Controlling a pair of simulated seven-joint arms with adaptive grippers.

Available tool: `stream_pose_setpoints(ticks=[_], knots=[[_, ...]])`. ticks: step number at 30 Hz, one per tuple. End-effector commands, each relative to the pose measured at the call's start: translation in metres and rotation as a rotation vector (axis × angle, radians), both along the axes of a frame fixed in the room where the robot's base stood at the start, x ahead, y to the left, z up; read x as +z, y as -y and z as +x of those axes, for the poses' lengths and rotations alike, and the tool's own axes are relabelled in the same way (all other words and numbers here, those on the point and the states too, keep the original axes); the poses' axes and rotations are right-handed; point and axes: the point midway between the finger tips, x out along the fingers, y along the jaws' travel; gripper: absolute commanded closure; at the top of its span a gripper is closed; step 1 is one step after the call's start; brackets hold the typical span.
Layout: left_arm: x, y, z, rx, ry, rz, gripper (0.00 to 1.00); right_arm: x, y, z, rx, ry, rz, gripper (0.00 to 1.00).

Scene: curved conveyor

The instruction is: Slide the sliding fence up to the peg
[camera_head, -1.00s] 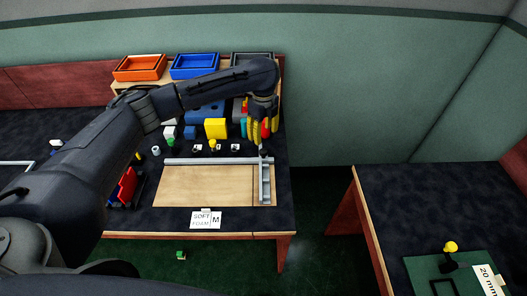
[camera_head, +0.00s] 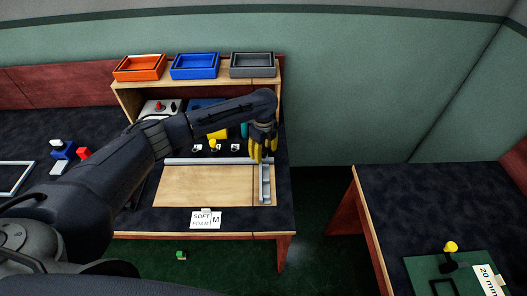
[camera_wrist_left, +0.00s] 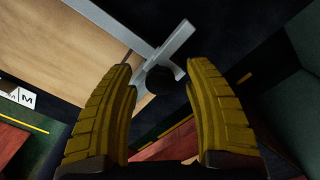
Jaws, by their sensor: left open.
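The sliding fence (camera_head: 265,186) is a grey metal piece at the right end of a light wooden board (camera_head: 205,186). It meets a long grey rail (camera_head: 205,160) along the board's back edge. My left gripper (camera_head: 262,159) is open, fingers pointing down at the fence's far end. In the left wrist view, its two yellow fingers (camera_wrist_left: 161,72) stand apart on either side of the fence (camera_wrist_left: 172,45) and its dark round knob (camera_wrist_left: 160,80); contact cannot be told. I cannot make out the peg with certainty. My right gripper is not in view.
Orange (camera_head: 139,67), blue (camera_head: 195,66) and grey (camera_head: 252,65) trays stand on the shelf behind. A label card (camera_head: 206,219) sits at the board's front. A gap separates this table from the right table (camera_head: 435,210). My left arm covers much of the left side.

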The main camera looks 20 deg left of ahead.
Motion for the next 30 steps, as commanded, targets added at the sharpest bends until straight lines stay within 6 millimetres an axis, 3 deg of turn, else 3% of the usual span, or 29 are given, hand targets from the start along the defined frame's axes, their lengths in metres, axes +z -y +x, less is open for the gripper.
stream_pose_setpoints(ticks=[5, 19, 30], knots=[[0.0000, 0.0001, 0.0000, 0.000, 0.000, 0.000, 0.47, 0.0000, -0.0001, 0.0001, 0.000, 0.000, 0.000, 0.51], [0.0001, 0.0001, 0.0000, 0.000, 0.000, 0.000, 1.00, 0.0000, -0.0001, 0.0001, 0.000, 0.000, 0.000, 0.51], [0.0001, 0.0004, 0.0000, -0.003, 0.000, 0.000, 1.00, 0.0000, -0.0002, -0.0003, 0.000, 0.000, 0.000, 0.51]])
